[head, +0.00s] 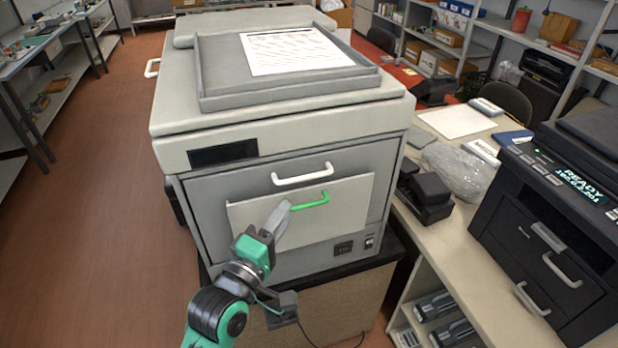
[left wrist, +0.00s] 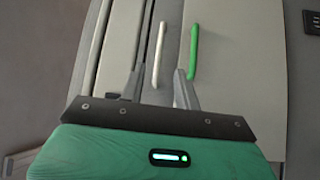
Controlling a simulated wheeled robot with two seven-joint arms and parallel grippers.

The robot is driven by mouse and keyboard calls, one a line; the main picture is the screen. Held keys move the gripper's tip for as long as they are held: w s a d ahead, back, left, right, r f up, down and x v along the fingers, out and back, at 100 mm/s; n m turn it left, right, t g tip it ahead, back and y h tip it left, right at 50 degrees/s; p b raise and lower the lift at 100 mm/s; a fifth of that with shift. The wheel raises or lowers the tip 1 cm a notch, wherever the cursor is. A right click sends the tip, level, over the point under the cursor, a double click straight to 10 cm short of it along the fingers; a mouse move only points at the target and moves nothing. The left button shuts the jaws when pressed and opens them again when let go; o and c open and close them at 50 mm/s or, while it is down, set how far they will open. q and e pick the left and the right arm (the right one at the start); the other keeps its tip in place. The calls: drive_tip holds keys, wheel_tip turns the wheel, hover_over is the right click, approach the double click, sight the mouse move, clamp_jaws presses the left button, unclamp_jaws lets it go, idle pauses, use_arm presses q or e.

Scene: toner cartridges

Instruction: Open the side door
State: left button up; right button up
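A large grey printer (head: 280,120) stands in the middle of the head view. A light panel (head: 335,213) on its front carries a green handle (head: 311,201), also seen in the left wrist view (left wrist: 194,50). A white handle (head: 302,174) sits just above it on a grey front; it also shows in the left wrist view (left wrist: 158,52). Another white handle (head: 152,68) sticks out at the printer's left side. My left gripper (left wrist: 158,88) is open and empty before the front, its fingertips close to the green handle (head: 284,208). Contact is unclear. My right gripper is not in view.
A side table (head: 408,222) with a black printer (head: 550,215) and a clear plastic bag (head: 461,170) stands to the right. Shelves (head: 62,65) line the far left. The brown floor (head: 90,220) at left is clear.

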use_arm(q)
drive_tip(key=p, duration=0.3)
approach(307, 182)
drive_tip(key=w+d+r, duration=0.4)
drive_tip(key=r, duration=0.1)
drive_tip(key=shift+w+d, duration=0.25)
clamp_jaws()
